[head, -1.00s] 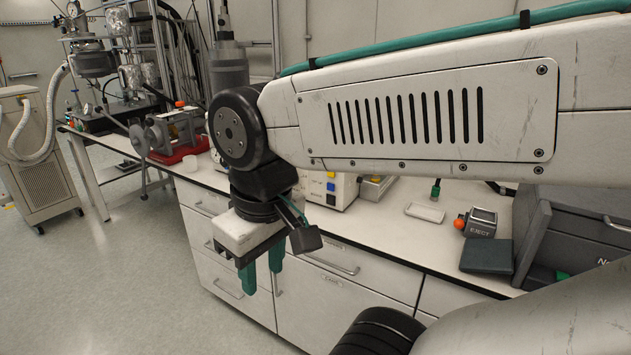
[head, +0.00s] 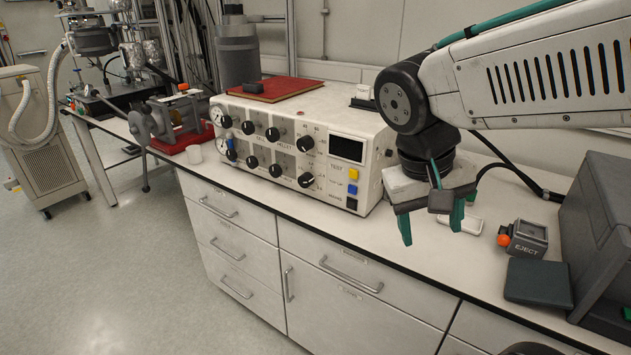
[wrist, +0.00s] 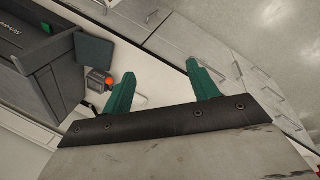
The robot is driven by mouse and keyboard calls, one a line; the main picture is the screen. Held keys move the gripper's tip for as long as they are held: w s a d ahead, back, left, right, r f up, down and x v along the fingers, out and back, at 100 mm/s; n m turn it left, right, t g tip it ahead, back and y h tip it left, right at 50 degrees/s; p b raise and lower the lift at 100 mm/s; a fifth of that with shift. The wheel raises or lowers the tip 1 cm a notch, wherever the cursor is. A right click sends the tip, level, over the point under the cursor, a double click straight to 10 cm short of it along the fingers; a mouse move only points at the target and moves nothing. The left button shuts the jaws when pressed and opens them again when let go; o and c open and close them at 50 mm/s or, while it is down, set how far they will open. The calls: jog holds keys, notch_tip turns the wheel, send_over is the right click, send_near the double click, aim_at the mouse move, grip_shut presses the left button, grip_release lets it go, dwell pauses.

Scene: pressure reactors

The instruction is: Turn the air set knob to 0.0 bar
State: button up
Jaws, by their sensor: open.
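A cream control box (head: 290,145) stands on the bench in the head view. Its front carries several black knobs, gauges on the left, a dark display and a column of coloured buttons. The knob labels are too small to tell which one is the air set knob. The control box is not in the wrist view.
An orange-knobbed EJECT device (head: 524,238), a dark flat block (head: 538,283) and a grey case (head: 603,235) sit on the bench to the right. A small white tray (head: 462,222) lies behind my gripper. A red book (head: 277,89) lies on the box. Floor at front left is clear.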

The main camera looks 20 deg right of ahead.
jog(key=w+d+m+h, duration=0.3)
jog(key=w+h, duration=0.2)
jog(key=w, duration=0.5)
jog(key=m+t+h, duration=0.4)
jog(key=t+h, duration=0.2)
jog(key=t, duration=0.5)
send_near(303, 183)
jog(key=x, duration=1)
jog(key=shift+w+d, duration=0.2)
jog(key=shift+w, duration=0.05)
jog(key=shift+c, duration=0.2)
jog(key=c, duration=0.9)
